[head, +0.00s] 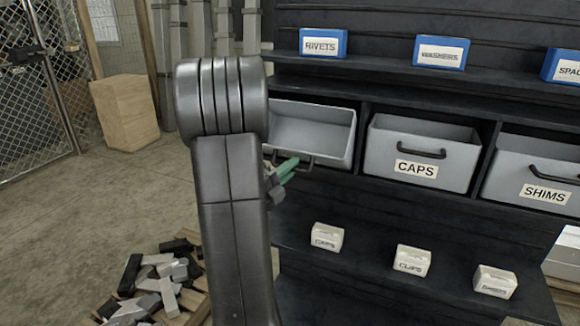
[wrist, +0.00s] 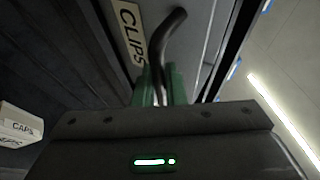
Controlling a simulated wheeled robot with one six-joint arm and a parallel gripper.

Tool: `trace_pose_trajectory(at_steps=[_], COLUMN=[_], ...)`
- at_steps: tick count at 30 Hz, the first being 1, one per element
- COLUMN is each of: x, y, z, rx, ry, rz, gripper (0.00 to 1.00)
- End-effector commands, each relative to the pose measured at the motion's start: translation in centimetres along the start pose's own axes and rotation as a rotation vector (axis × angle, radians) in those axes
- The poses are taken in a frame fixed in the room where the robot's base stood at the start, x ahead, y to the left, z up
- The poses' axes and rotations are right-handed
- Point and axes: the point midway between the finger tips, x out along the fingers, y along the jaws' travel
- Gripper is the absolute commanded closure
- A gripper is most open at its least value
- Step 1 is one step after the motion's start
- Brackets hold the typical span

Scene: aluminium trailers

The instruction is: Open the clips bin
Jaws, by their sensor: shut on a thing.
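The clips bin (head: 312,133) is a grey drawer-like bin at the left of the middle shelf row. It is tilted or pulled out enough that its empty inside shows in the head view. Its CLIPS label (wrist: 131,32) and dark curved handle (wrist: 166,40) show in the wrist view. My gripper (head: 286,170) has green fingers and is shut on the handle at the bin's front. The fingers also show in the wrist view (wrist: 160,88).
The caps bin (head: 421,152) and shims bin (head: 537,178) sit to the right. Blue boxes, such as the rivets box (head: 322,43), stand above. Small white boxes (head: 412,260) stand on the lower shelf. A pile of bars (head: 160,285) lies at lower left.

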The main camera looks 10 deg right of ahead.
Motion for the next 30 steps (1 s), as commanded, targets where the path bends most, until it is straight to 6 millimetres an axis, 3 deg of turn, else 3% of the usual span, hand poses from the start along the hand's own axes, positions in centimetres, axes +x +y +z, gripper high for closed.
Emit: trace_pose_trajectory(at_steps=[8,9,12,22,30], x=[0.0,0.0,0.0,-0.5,-4.2], y=[0.1,0.1,0.1,0.0,0.1], z=[0.0,0.0,0.0,0.1,0.2], rx=[-0.001,-0.001,-0.001,0.0,-0.001], ry=[0.001,0.001,0.0,-0.001,-0.006], rz=[0.002,0.002,0.001,0.002,0.004], gripper=[1.0,0.82,0.67,0.67,0.67])
